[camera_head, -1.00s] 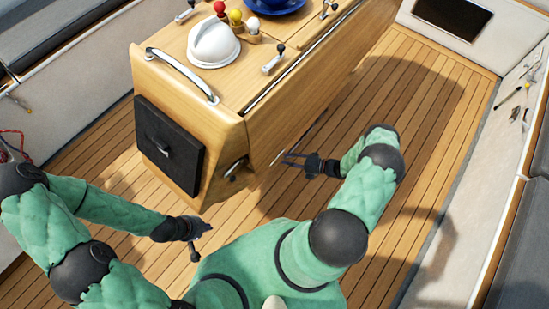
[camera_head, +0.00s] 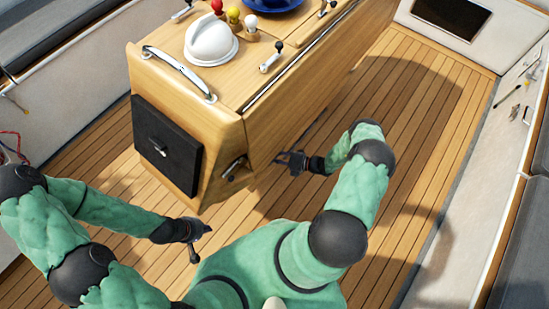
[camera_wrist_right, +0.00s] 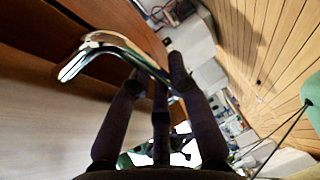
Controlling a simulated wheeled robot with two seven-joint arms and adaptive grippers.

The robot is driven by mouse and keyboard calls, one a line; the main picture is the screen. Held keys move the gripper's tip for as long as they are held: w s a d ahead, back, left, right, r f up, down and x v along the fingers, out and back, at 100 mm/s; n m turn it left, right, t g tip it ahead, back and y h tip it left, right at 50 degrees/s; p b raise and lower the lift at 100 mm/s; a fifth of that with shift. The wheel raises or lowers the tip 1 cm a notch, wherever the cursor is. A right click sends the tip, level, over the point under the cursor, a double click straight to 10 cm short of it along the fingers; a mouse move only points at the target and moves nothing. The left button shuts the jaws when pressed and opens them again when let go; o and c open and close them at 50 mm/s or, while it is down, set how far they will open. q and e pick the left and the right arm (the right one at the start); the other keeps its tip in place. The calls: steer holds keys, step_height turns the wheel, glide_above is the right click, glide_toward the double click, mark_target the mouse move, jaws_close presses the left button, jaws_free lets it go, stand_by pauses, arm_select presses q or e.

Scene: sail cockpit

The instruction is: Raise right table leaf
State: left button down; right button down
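The wooden table (camera_head: 200,100) stands at the centre of the head view. Its right leaf (camera_head: 310,85) hangs down along the right side. My right gripper (camera_head: 277,158) is low beside the leaf's near lower edge, with its fingers apart. In the right wrist view the dark fingers (camera_wrist_right: 160,70) reach forward, and a bent chrome handle (camera_wrist_right: 115,50) crosses just ahead of the left ones. I cannot tell whether they touch it. My left gripper (camera_head: 203,240) hangs over the floor, in front of the table, apart from it, with its fingers spread and empty.
On the table are a white dome (camera_head: 210,40), a blue dish (camera_head: 272,5), colored knobs and a chrome rail (camera_head: 180,72). A black panel (camera_head: 165,147) covers its near end. The plank floor (camera_head: 430,110) to the right is clear up to the white bench side.

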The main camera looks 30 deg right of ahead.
steer(key=shift+d, duration=0.1)
steer(key=s+d+r+m+g+h+p, duration=0.15)
steer(key=s+d+r+p, duration=0.35)
steer(key=s, duration=0.5)
steer(key=s+d+r+g+h+p, duration=0.1)
steer(key=s+d+r+g+p, duration=0.2)
steer(key=s+r+p, duration=0.5)
steer(key=s+d+r+m+g+h+p, duration=0.1)
steer(key=s+d+r+g+h+p, duration=0.3)
steer(key=s, duration=0.8)
steer(key=s+d+r+p, duration=0.2)
steer(key=s+r+p, duration=0.2)
steer(key=r+p, duration=0.4)
steer(key=s+d+r+g+p, duration=0.1)
steer(key=s+r+p, duration=0.3)
steer(key=r+p, duration=0.4)
steer(key=s+d+r+p, duration=0.2)
steer(key=s+r+p, duration=0.2)
steer(key=r+p, duration=0.4)
steer(key=shift+s+d+r+y, duration=0.2)
steer(key=shift+d+r+y, duration=0.15)
steer(key=shift+r, duration=3.05)
steer(key=shift+m, duration=0.25)
